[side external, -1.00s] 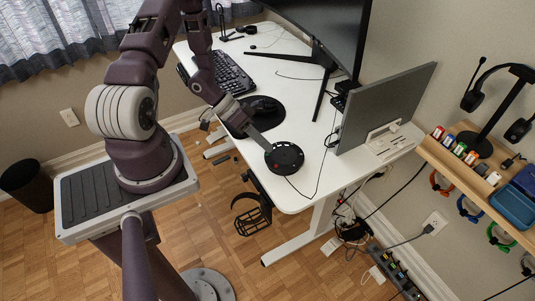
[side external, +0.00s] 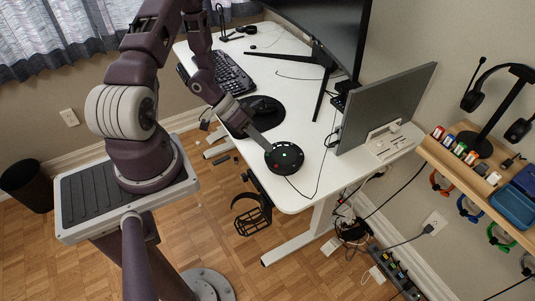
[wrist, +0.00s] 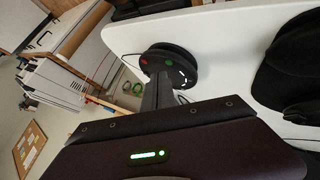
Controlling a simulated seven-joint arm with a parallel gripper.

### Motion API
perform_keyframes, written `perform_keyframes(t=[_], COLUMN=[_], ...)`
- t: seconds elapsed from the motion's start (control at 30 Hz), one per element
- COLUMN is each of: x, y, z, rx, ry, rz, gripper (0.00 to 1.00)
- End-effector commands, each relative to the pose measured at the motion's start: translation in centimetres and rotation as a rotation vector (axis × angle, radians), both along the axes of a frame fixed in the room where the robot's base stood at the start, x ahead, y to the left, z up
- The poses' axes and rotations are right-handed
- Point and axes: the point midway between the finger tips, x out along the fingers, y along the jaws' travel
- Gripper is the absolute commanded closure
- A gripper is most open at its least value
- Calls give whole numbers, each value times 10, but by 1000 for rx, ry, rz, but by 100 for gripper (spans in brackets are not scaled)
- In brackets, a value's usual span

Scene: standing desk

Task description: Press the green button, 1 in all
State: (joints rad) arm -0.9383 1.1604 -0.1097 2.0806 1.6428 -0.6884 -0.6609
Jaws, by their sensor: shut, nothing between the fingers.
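A round black button pad (side external: 284,165) lies near the front corner of the white desk. It also shows in the wrist view (wrist: 184,58). The green button (wrist: 168,64) is a small spot on its top, near a red one (wrist: 144,60) and a white mark. In the side view the green button (side external: 284,155) is a tiny bright spot. My gripper (side external: 268,146) is shut and empty, its tip at the pad's rim on the upper left in the picture. In the wrist view its fingertips (wrist: 160,76) point at the pad, close below the green spot. I cannot tell whether they touch it.
A black round mat with a mouse (side external: 262,106) lies beside the pad, with a keyboard (side external: 231,74) beyond it. A grey monitor (side external: 388,105) stands to the right. A thin cable runs over the desk from the pad. The desk's front edge is close by.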

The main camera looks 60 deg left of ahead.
Motion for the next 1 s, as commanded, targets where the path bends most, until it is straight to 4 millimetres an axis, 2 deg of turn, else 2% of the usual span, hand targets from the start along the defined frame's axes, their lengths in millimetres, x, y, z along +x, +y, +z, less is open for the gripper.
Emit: perform_keyframes(t=[1.0], x=[0], y=[0], z=[-10], rx=[0], ry=[1], rz=[1], gripper=[100])
